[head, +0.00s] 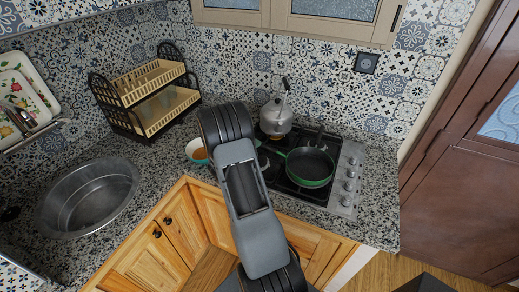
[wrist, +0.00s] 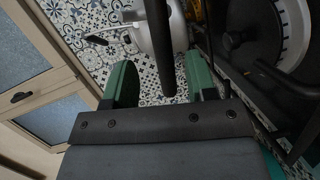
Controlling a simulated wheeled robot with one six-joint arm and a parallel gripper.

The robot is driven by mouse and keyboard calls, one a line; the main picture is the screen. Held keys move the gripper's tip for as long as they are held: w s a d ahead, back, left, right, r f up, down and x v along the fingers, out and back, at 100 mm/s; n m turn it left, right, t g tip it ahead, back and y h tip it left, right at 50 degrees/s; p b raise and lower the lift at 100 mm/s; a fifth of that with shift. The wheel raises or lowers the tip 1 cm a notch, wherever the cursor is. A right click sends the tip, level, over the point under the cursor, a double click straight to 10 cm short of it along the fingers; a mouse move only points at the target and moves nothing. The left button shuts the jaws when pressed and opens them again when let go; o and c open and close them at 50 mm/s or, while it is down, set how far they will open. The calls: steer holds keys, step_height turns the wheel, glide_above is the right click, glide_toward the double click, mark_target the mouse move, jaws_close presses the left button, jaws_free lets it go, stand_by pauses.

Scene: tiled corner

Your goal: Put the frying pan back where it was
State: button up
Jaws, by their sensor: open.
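The frying pan (head: 309,168) is dark inside with a green outside. My gripper (wrist: 161,82) is open in the wrist view, with a green finger on each side. A long dark bar (wrist: 158,40) like a handle runs between or just beyond the fingers; I cannot tell whether it is the pan's handle or how far off it is. In the head view my own arm hides most of my gripper, left of the pan.
A silver kettle (head: 276,117) stands on the hob (head: 340,185) behind the pan; it also shows in the wrist view (wrist: 150,28). A bowl (head: 195,150), a dish rack (head: 150,95) and a round sink (head: 88,195) are to the left. Speckled counter is clear right of the hob.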

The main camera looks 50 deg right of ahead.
steer(key=s+a+r+t+y, duration=0.1)
steer(key=s+a+r+y, duration=0.3)
steer(key=a, duration=0.7)
steer(key=s+a+r+t+y+b, duration=0.1)
steer(key=s+a+r+y, duration=0.3)
steer(key=a, duration=0.8)
steer(key=s+a+r+n+t+y+b, duration=0.1)
steer(key=s+a+r+t+y, duration=0.1)
steer(key=s+a+r+y, duration=0.3)
steer(key=a+y, duration=0.3)
steer(key=a, duration=0.3)
steer(key=shift+a+r, duration=0.25)
steer(key=shift+r, duration=0.15)
